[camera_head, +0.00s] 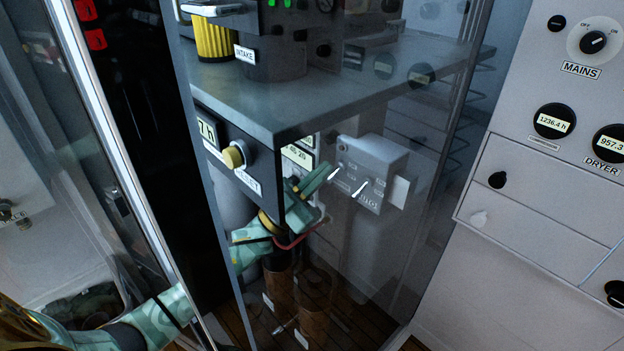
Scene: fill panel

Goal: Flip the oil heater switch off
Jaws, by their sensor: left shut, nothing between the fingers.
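A grey switch box (372,165) is mounted inside the cabinet below the shelf, near the middle of the view. Two pale levers stick out of its front: a left lever (335,174) and a right lever (360,189). The labels on the box are too small to read, so I cannot tell which lever is the oil heater switch. My left gripper (323,172) is shut and empty, with its tips close to the left lever. I cannot tell whether they touch it. My right gripper is not in view.
The grey shelf (330,85) overhangs my left gripper. A box with a yellow knob (234,156) stands to its left, and a red cable (298,240) hangs below. Copper-coloured cylinders (314,300) stand lower down. A glass door (120,190) stands at left; a MAINS panel (540,180) is at right.

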